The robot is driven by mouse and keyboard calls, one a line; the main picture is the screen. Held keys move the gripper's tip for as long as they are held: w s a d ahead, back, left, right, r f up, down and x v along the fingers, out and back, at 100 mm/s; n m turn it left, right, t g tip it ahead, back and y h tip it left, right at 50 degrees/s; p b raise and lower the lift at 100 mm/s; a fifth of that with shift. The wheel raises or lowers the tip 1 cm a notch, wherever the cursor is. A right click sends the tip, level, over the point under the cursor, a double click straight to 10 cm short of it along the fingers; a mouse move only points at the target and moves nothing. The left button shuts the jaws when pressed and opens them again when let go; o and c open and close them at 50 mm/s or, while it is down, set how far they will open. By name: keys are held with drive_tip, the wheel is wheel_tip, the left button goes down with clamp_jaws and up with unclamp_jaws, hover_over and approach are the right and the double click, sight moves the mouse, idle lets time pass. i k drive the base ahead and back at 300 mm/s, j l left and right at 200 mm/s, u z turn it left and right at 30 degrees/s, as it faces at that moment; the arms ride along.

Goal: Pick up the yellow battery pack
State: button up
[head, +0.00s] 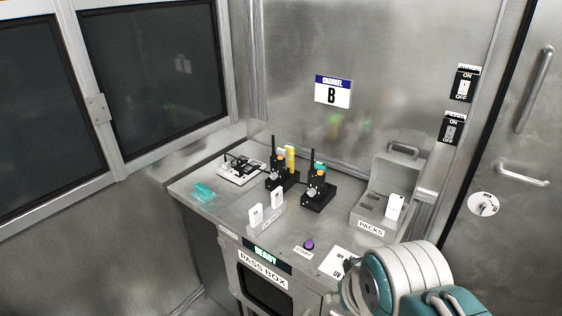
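A yellow upright block, which looks like the yellow battery pack (290,157), stands on the steel bench just behind the left black radio (278,176). Its lower part is hidden by the radio and its black stand. My arm comes in at the lower right, in front of the bench.
A second black radio (318,190) stands right of the first, with a teal block (320,167) behind it. White upright cards (256,216), a purple button (309,244) and a grey PACKS case (370,212) share the bench (222,208). A teal item (203,192) lies left.

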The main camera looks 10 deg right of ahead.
sight(290, 150)
drive_tip(key=i+j, duration=0.2)
drive_tip(key=j, duration=0.15)
drive_tip(key=i+j+u, duration=0.1)
drive_tip(key=i+j, duration=0.15)
drive_tip(key=i+j+z, duration=0.25)
drive_tip(key=z, duration=0.2)
drive_tip(key=i+j+z, duration=0.25)
drive_tip(key=j+z, duration=0.2)
